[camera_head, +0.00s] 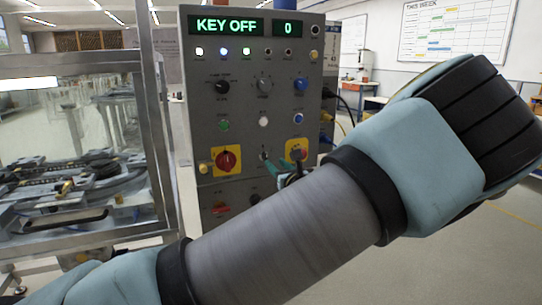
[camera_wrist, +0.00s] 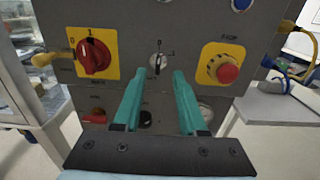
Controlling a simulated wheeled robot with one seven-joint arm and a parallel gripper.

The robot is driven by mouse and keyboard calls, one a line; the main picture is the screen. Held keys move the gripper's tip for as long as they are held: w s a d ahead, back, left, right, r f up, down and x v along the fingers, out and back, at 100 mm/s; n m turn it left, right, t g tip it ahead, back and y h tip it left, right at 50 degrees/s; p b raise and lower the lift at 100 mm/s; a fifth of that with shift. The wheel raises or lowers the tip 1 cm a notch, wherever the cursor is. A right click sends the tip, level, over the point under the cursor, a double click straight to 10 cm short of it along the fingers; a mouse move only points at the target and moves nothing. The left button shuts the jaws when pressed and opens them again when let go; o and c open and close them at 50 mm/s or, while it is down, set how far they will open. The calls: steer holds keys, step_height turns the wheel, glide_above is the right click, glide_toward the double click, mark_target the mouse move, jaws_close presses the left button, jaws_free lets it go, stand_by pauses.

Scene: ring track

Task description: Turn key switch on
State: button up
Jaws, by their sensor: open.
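The grey control panel (camera_head: 240,140) stands ahead, and its green display (camera_head: 227,26) reads KEY OFF with a 0 beside it. In the wrist view the small silver key switch (camera_wrist: 158,62) sits between a red rotary switch and a red stop button, with small marks around it. My gripper (camera_wrist: 157,78) is open, its two teal fingers pointing at the panel just below and either side of the key switch. Nothing is between the fingers. Whether the fingertips touch the panel I cannot tell.
The red rotary switch (camera_wrist: 92,57) on its yellow plate is left of the key switch. The red stop button (camera_wrist: 226,72) is to the right. A glass-walled metal frame (camera_head: 80,140) stands left of the panel. A grey table (camera_wrist: 270,105) is at right.

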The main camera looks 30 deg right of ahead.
mark_target(266, 155)
steer(key=w+p, duration=0.1)
steer(key=w, duration=0.6)
steer(key=shift+d, duration=0.35)
jaws_close()
